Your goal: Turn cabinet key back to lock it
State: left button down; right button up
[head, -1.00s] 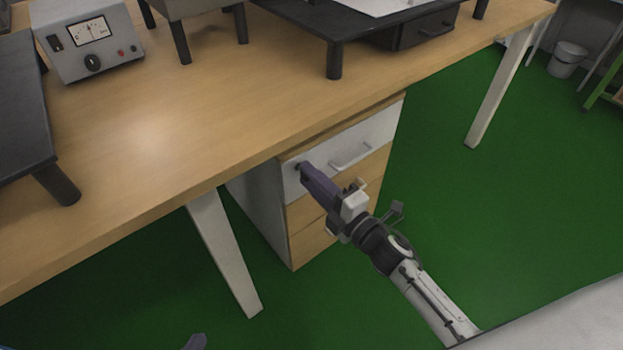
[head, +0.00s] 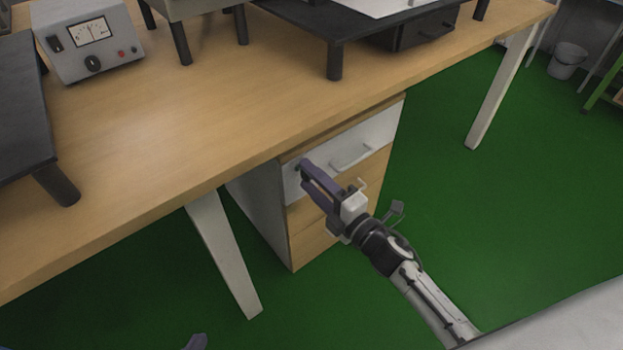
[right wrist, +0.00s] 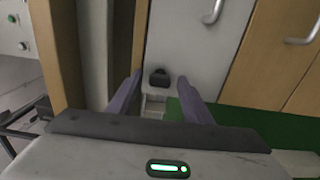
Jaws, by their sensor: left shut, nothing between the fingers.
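The cabinet (head: 262,205) stands under the bench, and its white top drawer (head: 378,132) is closed. The dark key (right wrist: 159,77) is at the drawer's lock, and in the right wrist view it lies between my right fingertips with a gap on both sides. My right gripper (head: 304,170) is open at the drawer's left end; it also shows in the right wrist view (right wrist: 160,79). In the head view its fingers largely hide the key, and I cannot tell the key's exact angle. My left gripper (head: 196,342) is shut and empty, barely showing at the bottom edge.
The wooden bench top (head: 190,120) overhangs the cabinet just above my right gripper. A white bench leg (head: 225,255) stands left of the cabinet. The drawer handle (head: 351,158) is right of the fingers. The green floor (head: 500,230) to the right is clear.

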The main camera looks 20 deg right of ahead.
pick_arm(q)
jog(key=shift+s+a+r+p, duration=0.15)
jog(key=shift+a+r+p, duration=0.15)
jog(key=shift+p, duration=0.4)
pick_arm(e)
jog(key=v, duration=1)
jog(key=shift+s, duration=0.15)
jog(key=shift+d+r, duration=0.1)
jog(key=shift+d, duration=0.05)
